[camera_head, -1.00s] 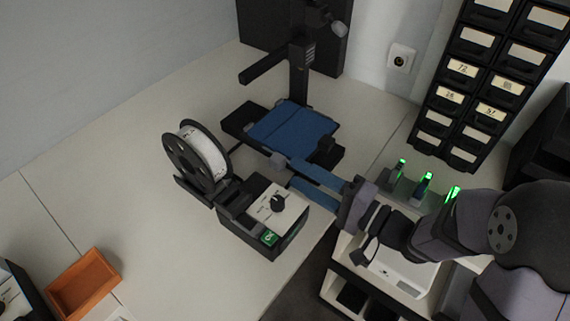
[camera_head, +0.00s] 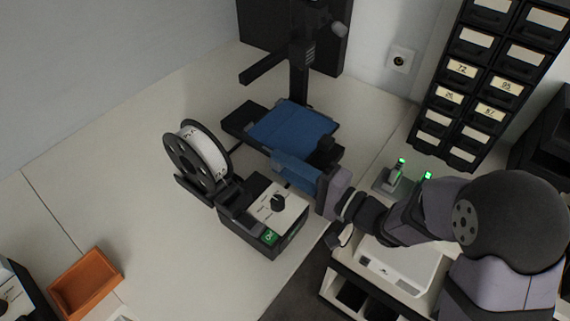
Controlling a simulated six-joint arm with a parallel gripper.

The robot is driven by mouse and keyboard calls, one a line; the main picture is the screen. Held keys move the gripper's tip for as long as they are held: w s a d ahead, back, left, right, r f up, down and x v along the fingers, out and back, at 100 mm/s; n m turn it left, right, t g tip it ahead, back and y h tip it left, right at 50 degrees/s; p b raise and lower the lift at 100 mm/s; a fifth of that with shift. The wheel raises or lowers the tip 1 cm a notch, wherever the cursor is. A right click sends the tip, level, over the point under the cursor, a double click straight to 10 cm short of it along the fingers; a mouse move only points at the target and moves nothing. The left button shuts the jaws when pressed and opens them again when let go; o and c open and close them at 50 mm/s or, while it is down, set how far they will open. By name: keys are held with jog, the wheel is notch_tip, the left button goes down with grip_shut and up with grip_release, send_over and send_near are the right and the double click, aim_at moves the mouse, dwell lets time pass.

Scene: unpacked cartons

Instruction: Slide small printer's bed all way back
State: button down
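The small printer's bed (camera_head: 293,128) is a blue plate on a black base (camera_head: 240,120), in front of a dark upright column (camera_head: 299,70). My gripper (camera_head: 275,165) has blue fingers pointing left, just in front of the bed's front edge. The two fingers lie together with no visible gap, and nothing shows between them. I cannot tell whether they touch the bed. A dark knob-like part (camera_head: 326,150) stands at the bed's right front corner, close to my gripper. My gripper hides part of the printer's front.
A spool (camera_head: 190,158) stands left of the bed. A control box (camera_head: 268,215) with a black knob sits below my fingers. Green-lit devices (camera_head: 395,175) and a drawer cabinet (camera_head: 470,90) are to the right. An orange tray (camera_head: 84,284) lies at lower left.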

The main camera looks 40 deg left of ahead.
jog(key=a+p, duration=0.1)
jog(key=a, duration=0.4)
jog(key=shift+d, duration=0.1)
jog(key=c, duration=1.5)
grip_release()
jog(key=shift+d, duration=0.15)
jog(key=shift+d+b, duration=0.55)
jog(key=shift+d, duration=3.05)
